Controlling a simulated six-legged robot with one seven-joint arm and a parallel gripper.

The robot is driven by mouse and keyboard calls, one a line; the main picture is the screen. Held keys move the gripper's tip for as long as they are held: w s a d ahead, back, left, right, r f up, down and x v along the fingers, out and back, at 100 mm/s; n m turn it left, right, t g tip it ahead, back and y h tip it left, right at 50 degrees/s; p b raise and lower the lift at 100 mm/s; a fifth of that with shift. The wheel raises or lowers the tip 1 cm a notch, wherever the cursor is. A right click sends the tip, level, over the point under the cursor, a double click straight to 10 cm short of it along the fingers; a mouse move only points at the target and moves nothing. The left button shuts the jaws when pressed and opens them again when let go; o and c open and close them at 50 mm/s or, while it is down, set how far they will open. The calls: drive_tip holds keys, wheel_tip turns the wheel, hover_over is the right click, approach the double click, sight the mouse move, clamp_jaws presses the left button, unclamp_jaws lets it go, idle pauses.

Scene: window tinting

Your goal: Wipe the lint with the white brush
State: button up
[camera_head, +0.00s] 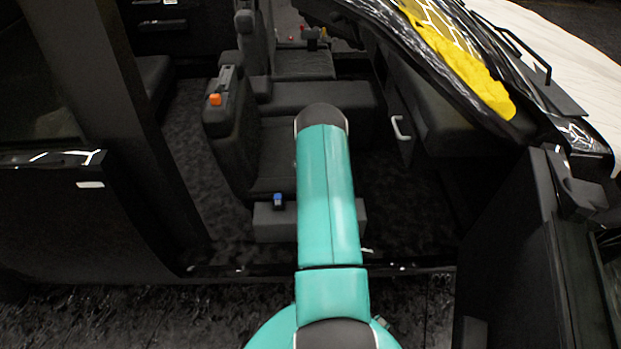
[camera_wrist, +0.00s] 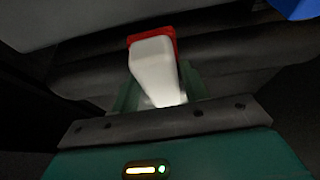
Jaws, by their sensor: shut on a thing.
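In the wrist view the white brush (camera_wrist: 154,66), a pale block with a red end, stands between the green fingers of my gripper (camera_wrist: 158,95). My gripper is shut on it. The red end points away from the gripper toward dark, blurred surfaces. In the head view my teal arm reaches into the open car, and its far end hides my gripper and the brush. I cannot make out the lint in either view.
The car's dark door frame stands on the left and an open door (camera_head: 510,250) on the right. A seat (camera_head: 232,150) carries an orange item (camera_head: 215,99). A blue item (camera_head: 278,200) sits on a grey box (camera_head: 270,225).

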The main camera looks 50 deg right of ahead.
drive_tip(key=shift+s+a, duration=0.3)
drive_tip(key=shift+a, duration=0.1)
drive_tip(key=shift+w+a+f, duration=0.1)
drive_tip(key=shift+w+a, duration=0.4)
drive_tip(key=shift+w, duration=0.2)
drive_tip(key=shift+w+d, duration=1.45)
drive_tip(key=shift+d, duration=0.25)
drive_tip(key=shift+w+d+f, duration=0.1)
drive_tip(key=shift+w+d, duration=1.4)
drive_tip(key=shift+d, duration=0.2)
drive_tip(key=shift+w+d, duration=0.9)
drive_tip(key=shift+d, duration=0.15)
drive_tip(key=shift+w+a+r, duration=0.2)
drive_tip(key=shift+w+a, duration=0.35)
drive_tip(key=shift+w, duration=0.15)
drive_tip(key=shift+s+a, duration=1.3)
drive_tip(key=shift+a, duration=0.15)
drive_tip(key=shift+s+a+f, duration=0.15)
drive_tip(key=shift+s+a, duration=0.65)
drive_tip(key=shift+a, duration=0.1)
drive_tip(key=shift+s+a+f, duration=0.1)
drive_tip(key=shift+s+a, duration=0.65)
drive_tip(key=shift+a, duration=0.1)
drive_tip(key=s+a, duration=0.2)
drive_tip(key=shift+s+a, duration=0.2)
drive_tip(key=shift+a, duration=0.15)
drive_tip(key=shift+r, duration=0.15)
